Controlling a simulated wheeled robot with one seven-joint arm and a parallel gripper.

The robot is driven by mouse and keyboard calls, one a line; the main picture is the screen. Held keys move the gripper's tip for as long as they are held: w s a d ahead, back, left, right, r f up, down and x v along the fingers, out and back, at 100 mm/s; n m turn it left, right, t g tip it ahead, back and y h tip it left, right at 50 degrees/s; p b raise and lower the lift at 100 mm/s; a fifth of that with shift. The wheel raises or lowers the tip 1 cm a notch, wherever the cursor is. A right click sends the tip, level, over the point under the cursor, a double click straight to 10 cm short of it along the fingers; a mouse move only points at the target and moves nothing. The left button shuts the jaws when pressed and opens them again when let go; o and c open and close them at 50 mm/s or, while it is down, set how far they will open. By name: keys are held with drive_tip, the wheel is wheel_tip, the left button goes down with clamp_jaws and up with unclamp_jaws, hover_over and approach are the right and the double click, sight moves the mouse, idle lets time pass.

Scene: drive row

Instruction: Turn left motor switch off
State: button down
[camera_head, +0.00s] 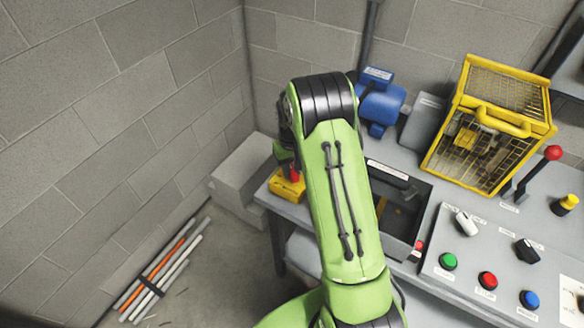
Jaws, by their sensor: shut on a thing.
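A yellow switch box (286,189) with a red knob (293,173) stands at the table's left end, with the blue motor behind it to the right. I take it to be the left motor switch. My gripper (291,163) is right above the box and shut on the red knob. My green arm hides most of the gripper, so the fingertips and the knob's exact angle cannot be read. The blue motor (380,103) sits at the back of the table.
A yellow mesh guard (490,125) stands at the back right. A dark open tray (402,205) lies right of my arm. Grey block (240,175) and rods (160,272) lie left.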

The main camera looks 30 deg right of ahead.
sight(292, 170)
drive_tip(key=n, duration=0.3)
drive_tip(key=shift+n, duration=2.2)
drive_tip(key=c, duration=0.9)
unclamp_jaws()
wheel_tip(292, 170, up, 16)
drive_tip(key=shift+f+p, duration=0.1)
drive_tip(key=shift+p, duration=1.05)
